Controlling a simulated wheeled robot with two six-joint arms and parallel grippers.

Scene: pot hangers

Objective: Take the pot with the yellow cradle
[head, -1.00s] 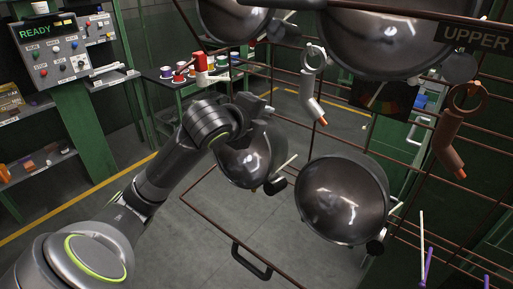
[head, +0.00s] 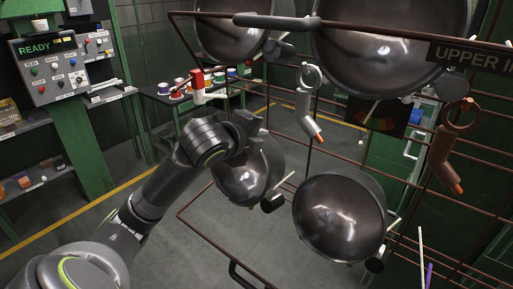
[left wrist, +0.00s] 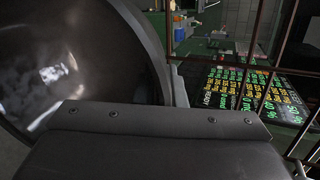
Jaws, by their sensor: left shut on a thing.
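Several dark, shiny pots hang on a brown wire rack. My left gripper (head: 246,128) is shut at the upper edge of the lower left pot (head: 246,172); its fingers hide the contact. In the left wrist view this pot (left wrist: 62,65) fills the left side, close to the dark gripper body. A pale peg and a dark knob show at the pot's right side. I cannot clearly make out a yellow cradle. Another pot (head: 340,215) hangs lower right, and larger pots hang upper left (head: 232,32) and upper right (head: 390,45). My right gripper is not in view.
The rack's brown bars (head: 187,213) run around the pots, close to my left arm. A white hook (head: 308,108) and a brown hook (head: 448,145) hang on it. A sign starting "UPPER" (head: 465,56) is at right. A table with coloured spools (head: 178,93) stands behind.

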